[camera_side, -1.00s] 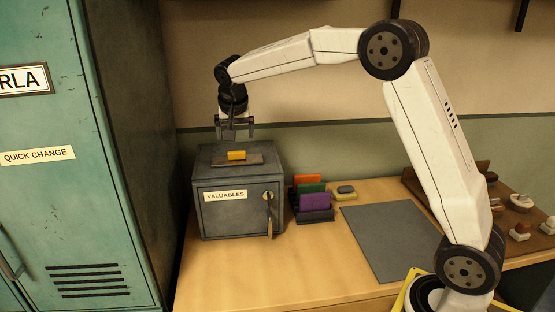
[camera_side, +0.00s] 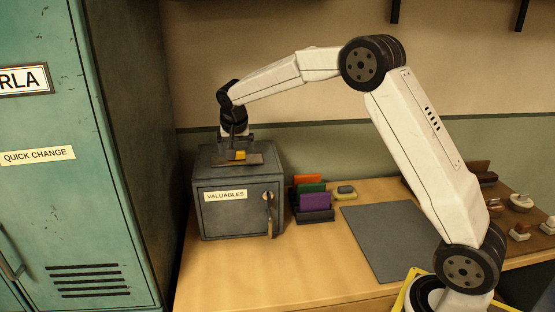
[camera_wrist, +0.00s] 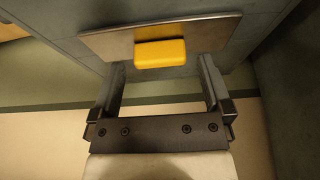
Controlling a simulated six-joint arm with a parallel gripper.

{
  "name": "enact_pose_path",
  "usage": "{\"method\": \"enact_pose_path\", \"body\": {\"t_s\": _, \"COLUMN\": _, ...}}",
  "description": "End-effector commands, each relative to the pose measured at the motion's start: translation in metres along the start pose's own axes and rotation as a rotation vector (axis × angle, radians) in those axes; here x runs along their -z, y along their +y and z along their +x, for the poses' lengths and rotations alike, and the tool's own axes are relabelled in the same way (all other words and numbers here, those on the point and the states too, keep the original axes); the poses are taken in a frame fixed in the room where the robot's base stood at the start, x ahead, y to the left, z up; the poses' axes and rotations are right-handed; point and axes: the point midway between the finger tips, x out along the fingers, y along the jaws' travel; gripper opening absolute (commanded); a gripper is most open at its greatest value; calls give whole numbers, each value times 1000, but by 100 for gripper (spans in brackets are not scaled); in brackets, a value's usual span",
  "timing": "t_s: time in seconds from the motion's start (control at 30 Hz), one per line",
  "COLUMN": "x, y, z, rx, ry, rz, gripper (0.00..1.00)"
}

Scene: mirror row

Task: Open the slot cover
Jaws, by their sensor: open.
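The slot cover (camera_side: 262,159) is a flat grey metal plate on top of the grey box labelled VALUABLES (camera_side: 212,221). A yellow block-shaped handle (camera_side: 240,155) sits on it. In the wrist view the cover (camera_wrist: 215,32) spans the top, with the yellow handle (camera_wrist: 160,53) near its middle. My gripper (camera_side: 237,151) is low over the box top, right at the handle. In the wrist view my gripper (camera_wrist: 160,68) is open, one finger to each side of the handle, with gaps between. The slot itself is hidden.
A teal locker (camera_side: 75,200) stands close to the left of the box. Right of the box are a rack with coloured cards (camera_side: 314,202), a small yellow and grey block (camera_side: 345,192) and a grey mat (camera_side: 387,243). The desk front is clear.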

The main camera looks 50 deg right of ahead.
Motion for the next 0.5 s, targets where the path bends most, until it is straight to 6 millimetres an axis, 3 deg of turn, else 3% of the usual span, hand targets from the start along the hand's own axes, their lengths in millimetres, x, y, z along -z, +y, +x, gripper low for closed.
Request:
{"method": "enact_pose_path", "body": {"t_s": 0.2, "x": 0, "y": 0, "z": 12, "rx": 0, "ry": 0, "rz": 0, "gripper": 100}}
{"method": "enact_pose_path", "body": {"t_s": 0.47, "x": 0, "y": 0, "z": 13, "rx": 0, "ry": 0, "rz": 0, "gripper": 100}}
{"method": "enact_pose_path", "body": {"t_s": 0.5, "x": 0, "y": 0, "z": 13, "rx": 0, "ry": 0, "rz": 0, "gripper": 90}}
